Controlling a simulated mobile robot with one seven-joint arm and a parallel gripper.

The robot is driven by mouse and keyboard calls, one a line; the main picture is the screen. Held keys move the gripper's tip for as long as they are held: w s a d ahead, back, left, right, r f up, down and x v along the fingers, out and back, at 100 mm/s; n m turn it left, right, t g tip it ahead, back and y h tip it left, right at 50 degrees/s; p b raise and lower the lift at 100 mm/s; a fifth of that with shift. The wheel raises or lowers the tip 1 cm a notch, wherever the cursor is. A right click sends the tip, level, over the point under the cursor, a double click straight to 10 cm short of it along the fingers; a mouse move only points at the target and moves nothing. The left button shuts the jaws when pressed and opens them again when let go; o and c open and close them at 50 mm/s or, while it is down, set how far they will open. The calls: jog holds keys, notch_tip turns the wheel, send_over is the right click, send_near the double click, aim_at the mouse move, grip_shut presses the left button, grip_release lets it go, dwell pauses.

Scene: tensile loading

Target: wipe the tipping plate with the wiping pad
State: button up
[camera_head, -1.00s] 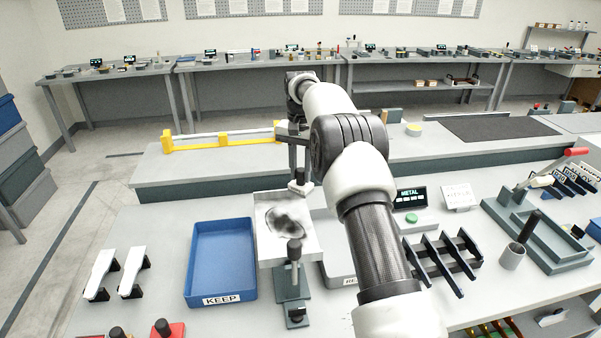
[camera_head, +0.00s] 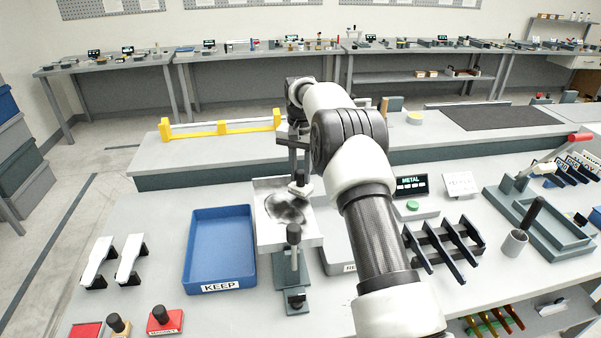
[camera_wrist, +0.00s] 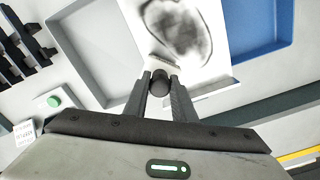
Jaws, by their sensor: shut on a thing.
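The tipping plate (camera_head: 268,236) is a pale square plate with a dark, ring-like smudge (camera_head: 283,209) on it. In the wrist view the plate (camera_wrist: 214,62) shows the smudge (camera_wrist: 178,28) as a dark ring with a greyer inside. My gripper (camera_head: 300,176) is over the plate's far right part. It is shut on the dark knob of the wiping pad (camera_head: 301,188). The knob (camera_wrist: 158,82) sits between the fingertips in the wrist view, with the pad's thin edge at the smudge's border. The pad appears to be on the plate; exact contact is unclear.
A blue KEEP tray (camera_head: 187,268) stands left of the plate. A grey tray (camera_head: 333,262), partly hidden by my arm, stands right. A black rack (camera_head: 443,246) and METAL display (camera_head: 411,186) are farther right.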

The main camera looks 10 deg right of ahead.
jog(key=shift+f+b, duration=0.35)
jog(key=shift+f, duration=0.6)
dwell(0.6)
